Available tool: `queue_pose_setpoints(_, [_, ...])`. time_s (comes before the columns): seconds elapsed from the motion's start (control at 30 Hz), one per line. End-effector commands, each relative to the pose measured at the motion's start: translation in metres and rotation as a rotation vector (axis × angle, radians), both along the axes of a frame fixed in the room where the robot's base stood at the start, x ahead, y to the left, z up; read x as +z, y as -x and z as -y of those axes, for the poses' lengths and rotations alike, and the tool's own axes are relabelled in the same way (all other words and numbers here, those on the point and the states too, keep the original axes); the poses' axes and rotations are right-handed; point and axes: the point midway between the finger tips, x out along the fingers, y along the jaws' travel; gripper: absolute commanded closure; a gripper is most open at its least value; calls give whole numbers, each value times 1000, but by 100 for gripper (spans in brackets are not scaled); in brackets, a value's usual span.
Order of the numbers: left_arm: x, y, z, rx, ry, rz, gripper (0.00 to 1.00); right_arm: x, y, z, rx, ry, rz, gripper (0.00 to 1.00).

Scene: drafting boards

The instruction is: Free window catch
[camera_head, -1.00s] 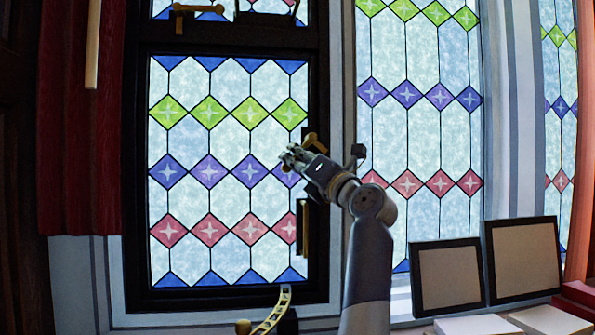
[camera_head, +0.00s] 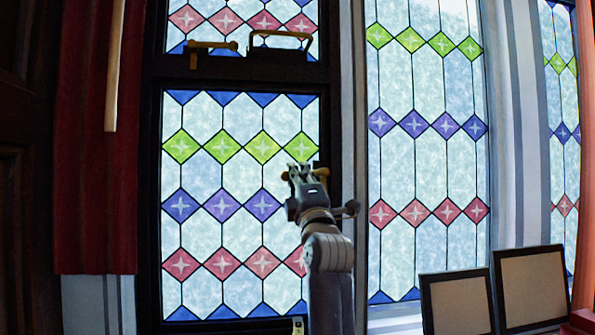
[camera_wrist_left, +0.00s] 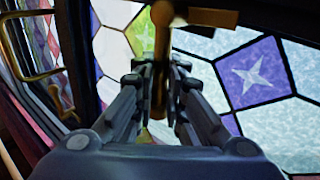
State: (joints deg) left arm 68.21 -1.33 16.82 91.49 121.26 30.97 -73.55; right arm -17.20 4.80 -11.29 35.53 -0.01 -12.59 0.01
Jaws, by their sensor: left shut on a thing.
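The brass window catch (camera_head: 321,174) sits on the right side of the dark frame of the lower leaded window (camera_head: 225,232). My left gripper (camera_head: 302,171) is at the catch with its fingers pointing up, and it hides most of it. In the left wrist view, the two fingers of my left gripper (camera_wrist_left: 160,82) are shut on an upright brass piece of the catch (camera_wrist_left: 160,100). A brass crosspiece of it shows just beyond the fingertips. How far the catch is turned is hard to tell. My right gripper is out of view.
Another brass catch (camera_head: 211,46) and a brass bail handle (camera_head: 281,41) are on the frame above. A red curtain (camera_head: 95,200) hangs at the left. Two dark-framed boards (camera_head: 456,303) (camera_head: 530,285) lean at the lower right.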

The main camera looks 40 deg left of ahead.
Motion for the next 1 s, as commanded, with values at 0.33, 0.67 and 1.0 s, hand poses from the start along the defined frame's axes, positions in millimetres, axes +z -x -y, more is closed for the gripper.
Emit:
queue_pose_setpoints(0.33, [3, 0, 0, 6, -41, -51, 100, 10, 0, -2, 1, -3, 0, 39])
queue_pose_setpoints(0.67, [3, -1, 0, 7, -43, -53, 100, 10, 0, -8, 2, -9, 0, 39])
queue_pose_setpoints(1.0, [3, 0, 0, 5, -42, -50, 80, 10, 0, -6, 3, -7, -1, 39])
